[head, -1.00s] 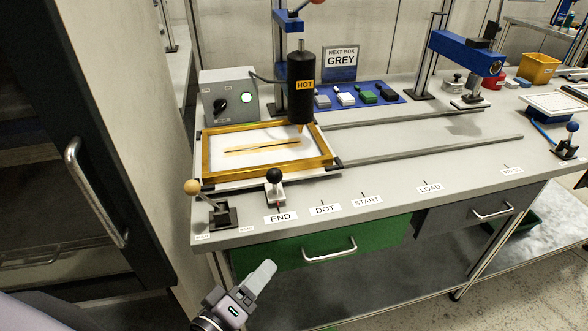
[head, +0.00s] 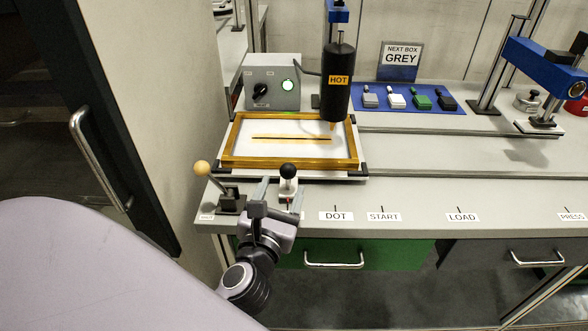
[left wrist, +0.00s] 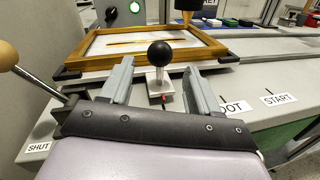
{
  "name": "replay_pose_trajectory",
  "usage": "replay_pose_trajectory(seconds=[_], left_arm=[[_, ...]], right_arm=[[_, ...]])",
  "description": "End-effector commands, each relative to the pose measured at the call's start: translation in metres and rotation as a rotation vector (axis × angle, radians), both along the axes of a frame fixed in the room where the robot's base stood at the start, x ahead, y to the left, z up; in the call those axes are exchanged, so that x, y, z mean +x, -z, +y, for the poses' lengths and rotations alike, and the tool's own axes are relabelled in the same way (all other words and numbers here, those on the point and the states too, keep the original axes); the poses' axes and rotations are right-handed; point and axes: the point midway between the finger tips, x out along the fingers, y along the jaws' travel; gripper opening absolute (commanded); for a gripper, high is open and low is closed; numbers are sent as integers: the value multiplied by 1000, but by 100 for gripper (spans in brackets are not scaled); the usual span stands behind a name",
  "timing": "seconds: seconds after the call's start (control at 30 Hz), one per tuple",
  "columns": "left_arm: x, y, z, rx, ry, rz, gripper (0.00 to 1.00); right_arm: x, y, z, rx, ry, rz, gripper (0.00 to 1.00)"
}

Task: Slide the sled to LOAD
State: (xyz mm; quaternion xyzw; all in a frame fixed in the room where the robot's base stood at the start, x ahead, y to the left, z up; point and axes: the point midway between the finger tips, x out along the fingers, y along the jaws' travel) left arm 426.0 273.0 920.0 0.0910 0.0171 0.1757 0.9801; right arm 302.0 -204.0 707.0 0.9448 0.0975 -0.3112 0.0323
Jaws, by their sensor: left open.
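The sled (head: 352,175) sits at the left end of its rails, carrying a yellow frame (head: 230,161) around a white sheet with a brown line. Its handle, a black ball knob (head: 288,171) on a white post, stands at the front edge near the DOT label. The LOAD label (head: 462,217) lies further right. My left gripper (head: 280,190) is open, its fingers either side of the knob's post in the head view. In the left wrist view the knob (left wrist: 160,54) shows between the fingertips (left wrist: 158,78), which look apart from it. My right gripper is not in view.
A black HOT dispenser (head: 337,90) hangs above the frame's right side. A lever with a tan knob (head: 202,168) stands left of my gripper. The rails (head: 430,131) run clear to the right, toward a blue press (head: 540,62).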

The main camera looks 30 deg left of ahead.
Motion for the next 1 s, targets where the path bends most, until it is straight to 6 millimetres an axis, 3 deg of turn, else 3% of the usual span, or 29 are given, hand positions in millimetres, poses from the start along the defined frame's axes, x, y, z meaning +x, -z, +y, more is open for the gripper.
replay_pose_trajectory(seconds=[0.4, 0.87, 1.0], left_arm=[[50, -1, 18, 8, 1, 0, 61], [60, 0, 22, 8, 1, 1, 61], [60, 0, 22, 8, 1, 1, 19]], right_arm=[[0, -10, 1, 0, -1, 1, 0], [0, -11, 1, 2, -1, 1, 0], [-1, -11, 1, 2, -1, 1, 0]])
